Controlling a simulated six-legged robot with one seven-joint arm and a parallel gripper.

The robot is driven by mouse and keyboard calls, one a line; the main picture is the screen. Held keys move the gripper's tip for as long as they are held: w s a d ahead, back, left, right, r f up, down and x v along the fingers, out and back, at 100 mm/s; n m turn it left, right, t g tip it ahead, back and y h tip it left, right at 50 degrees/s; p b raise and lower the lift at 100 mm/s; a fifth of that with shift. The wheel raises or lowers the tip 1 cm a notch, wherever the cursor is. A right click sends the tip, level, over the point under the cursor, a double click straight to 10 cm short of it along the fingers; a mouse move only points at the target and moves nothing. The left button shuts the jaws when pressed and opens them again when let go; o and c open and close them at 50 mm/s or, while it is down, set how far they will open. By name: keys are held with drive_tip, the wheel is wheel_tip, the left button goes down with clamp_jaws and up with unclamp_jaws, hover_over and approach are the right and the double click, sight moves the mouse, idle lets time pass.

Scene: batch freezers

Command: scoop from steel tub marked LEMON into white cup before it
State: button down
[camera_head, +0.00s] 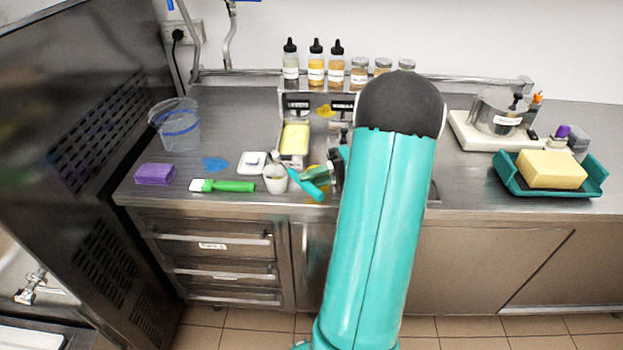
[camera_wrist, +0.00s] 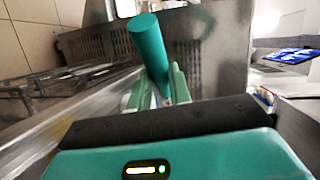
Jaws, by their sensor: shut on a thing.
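A steel tub (camera_head: 282,128) with yellow contents stands at the back middle of the counter in the head view. The label behind it is too small to read surely. A small white cup (camera_head: 275,180) stands upright in front of it, near the counter's front edge. My gripper (camera_head: 327,176) is just right of the cup. It is shut on a teal cylindrical handle (camera_head: 307,187), which also shows between the fingers (camera_wrist: 152,92) in the wrist view (camera_wrist: 147,40). The handle slants beside the cup; I cannot tell whether they touch. The tool's working end is hidden.
A green-handled spatula (camera_head: 230,186), purple sponge (camera_head: 155,174) and white dish (camera_head: 251,168) lie left of the cup. A clear bucket (camera_head: 180,128) stands farther left. Bottles and jars line the back. A teal tray (camera_head: 515,181) with a yellow sponge (camera_head: 551,169) is at right.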

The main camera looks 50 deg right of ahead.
drive_tip(key=shift+s, duration=0.1)
idle(0.3)
drive_tip(key=g+h, duration=0.1)
drive_tip(key=h, duration=0.1)
drive_tip(key=a+r+n+g+h, duration=0.1)
drive_tip(key=h, duration=0.2)
drive_tip(key=r+g+h, duration=0.1)
drive_tip(key=h, duration=0.1)
drive_tip(key=shift+w+a+r+n+h, duration=0.25)
drive_tip(key=shift+w+n+h, duration=0.05)
drive_tip(key=shift+n, duration=0.1)
drive_tip(key=h, duration=0.1)
drive_tip(key=g+h, duration=0.1)
drive_tip(key=a+h, duration=0.1)
drive_tip(key=shift+w+r+n+g, duration=0.2)
drive_tip(key=shift+r+n+g, duration=0.05)
drive_tip(key=shift+n+g, duration=0.05)
drive_tip(key=h, duration=0.2)
drive_tip(key=a+g+h, duration=0.1)
drive_tip(key=h, duration=0.1)
drive_tip(key=shift+w+r, duration=0.15)
drive_tip(key=shift+r, duration=0.2)
drive_tip(key=shift+d+r, duration=0.1)
drive_tip(key=shift+r, duration=0.85)
